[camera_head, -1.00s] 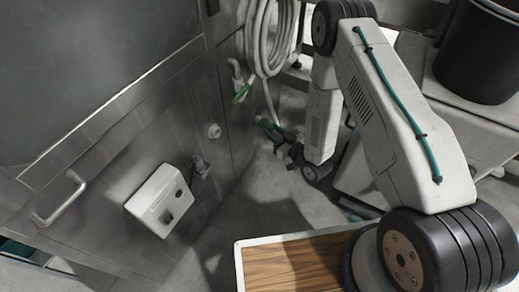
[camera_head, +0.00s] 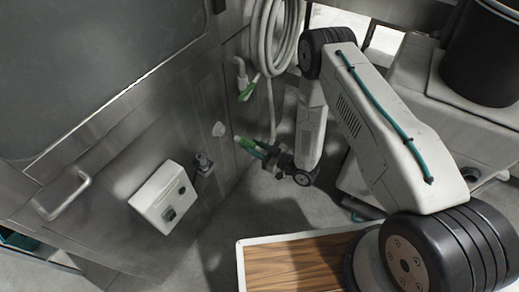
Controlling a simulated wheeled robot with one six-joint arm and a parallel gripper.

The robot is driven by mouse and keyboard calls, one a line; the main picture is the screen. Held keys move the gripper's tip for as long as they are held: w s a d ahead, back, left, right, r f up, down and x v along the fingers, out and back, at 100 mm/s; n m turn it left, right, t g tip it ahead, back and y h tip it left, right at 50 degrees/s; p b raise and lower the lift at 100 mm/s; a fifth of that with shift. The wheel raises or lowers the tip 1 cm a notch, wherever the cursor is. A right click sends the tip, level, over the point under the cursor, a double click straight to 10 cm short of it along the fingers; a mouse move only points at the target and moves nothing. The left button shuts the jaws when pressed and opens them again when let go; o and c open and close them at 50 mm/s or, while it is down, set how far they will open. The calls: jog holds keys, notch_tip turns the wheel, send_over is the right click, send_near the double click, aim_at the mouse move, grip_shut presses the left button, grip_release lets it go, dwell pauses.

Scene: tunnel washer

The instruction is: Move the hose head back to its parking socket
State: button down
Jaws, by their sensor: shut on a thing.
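My gripper (camera_head: 262,151) is shut on the hose head (camera_head: 246,143), a small green piece with a pale tip that points left at the steel washer panel. The head is in the air, a little to the right of a round white fitting (camera_head: 219,129) on the panel. A grey metal fitting (camera_head: 203,164) juts from the panel lower left of it. I cannot tell for certain which fitting is the parking socket. A gap shows between the head's tip and the white fitting. The jaws partly hide the head's rear.
A coiled white hose (camera_head: 271,40) hangs on the panel above, with a green-ended valve (camera_head: 248,90) below it. A white control box (camera_head: 164,197) and a bar handle (camera_head: 62,195) stick out further left. A black bin (camera_head: 486,60) stands at right.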

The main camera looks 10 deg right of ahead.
aim_at(239, 139)
jog(key=shift+x, duration=2.9)
jog(key=shift+x, duration=0.85)
jog(key=shift+w+a, duration=0.25)
jog(key=shift+a, duration=0.05)
jog(key=c, duration=1)
grip_release()
jog(key=shift+d, duration=0.1)
jog(key=v, duration=0.7)
jog(key=shift+s+d, duration=0.2)
jog(key=shift+s, duration=0.05)
